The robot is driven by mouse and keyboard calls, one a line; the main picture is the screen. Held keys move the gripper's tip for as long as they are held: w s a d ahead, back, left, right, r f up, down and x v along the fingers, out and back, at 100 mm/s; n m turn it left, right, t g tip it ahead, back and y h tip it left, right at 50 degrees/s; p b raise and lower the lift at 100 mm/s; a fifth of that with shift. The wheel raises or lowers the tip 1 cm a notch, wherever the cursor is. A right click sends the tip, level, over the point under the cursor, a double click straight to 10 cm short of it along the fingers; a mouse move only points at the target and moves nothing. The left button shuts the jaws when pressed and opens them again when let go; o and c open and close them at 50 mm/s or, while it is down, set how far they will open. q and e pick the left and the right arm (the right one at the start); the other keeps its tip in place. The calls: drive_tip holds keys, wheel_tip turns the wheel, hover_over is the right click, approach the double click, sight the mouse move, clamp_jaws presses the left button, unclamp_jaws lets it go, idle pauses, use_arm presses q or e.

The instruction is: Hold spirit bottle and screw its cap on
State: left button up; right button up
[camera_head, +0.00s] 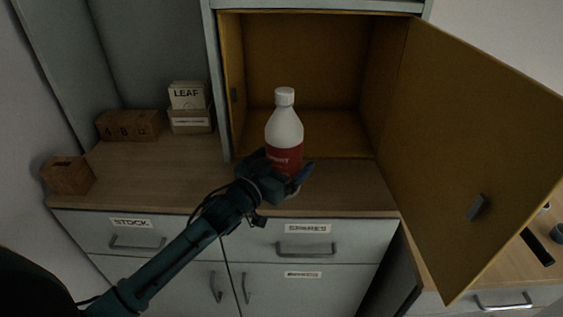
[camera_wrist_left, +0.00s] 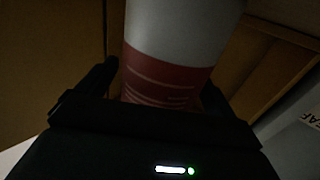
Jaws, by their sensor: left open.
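The spirit bottle (camera_head: 285,133) is white with a red label and stands upright near the front edge of the wooden counter, before the open cabinet. A white cap (camera_head: 285,96) sits at the top of its neck; I cannot tell how tight it is. My left gripper (camera_head: 285,173) is open at the lower part of the bottle, with its fingers on either side. In the left wrist view the bottle's red label (camera_wrist_left: 158,80) shows between the dark fingers. The gripper hides the bottle's lower part, and contact is unclear. My right gripper is out of view.
The yellow-lined cabinet (camera_head: 305,60) is empty where visible, and its door (camera_head: 470,150) stands open to the right. A LEAF card box (camera_head: 190,115), wooden number blocks (camera_head: 128,126) and a wooden box (camera_head: 69,175) stand left. Drawers (camera_head: 305,238) lie below the counter (camera_head: 160,180).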

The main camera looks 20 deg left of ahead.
use_arm(q)
drive_tip(key=shift+s+r, duration=0.1)
drive_tip(key=shift+r, duration=0.1)
drive_tip(key=b+v, duration=0.1)
drive_tip(key=v, duration=1.1)
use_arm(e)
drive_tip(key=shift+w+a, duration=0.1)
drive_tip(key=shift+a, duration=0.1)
use_arm(q)
drive_tip(key=shift+f, duration=0.15)
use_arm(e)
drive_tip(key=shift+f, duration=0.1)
use_arm(q)
drive_tip(key=s+d+f+g+y, duration=0.1)
drive_tip(key=s+d+f+g, duration=0.2)
drive_tip(key=s+f, duration=0.4)
drive_tip(key=s+d+f+g+y, duration=0.1)
drive_tip(key=s+d+f+g, duration=0.2)
drive_tip(key=s+f, duration=0.4)
wheel_tip(320, 180, down, 6)
drive_tip(key=shift+d+f+n, duration=0.1)
drive_tip(key=shift+d+n, duration=0.15)
drive_tip(key=shift+n, duration=0.05)
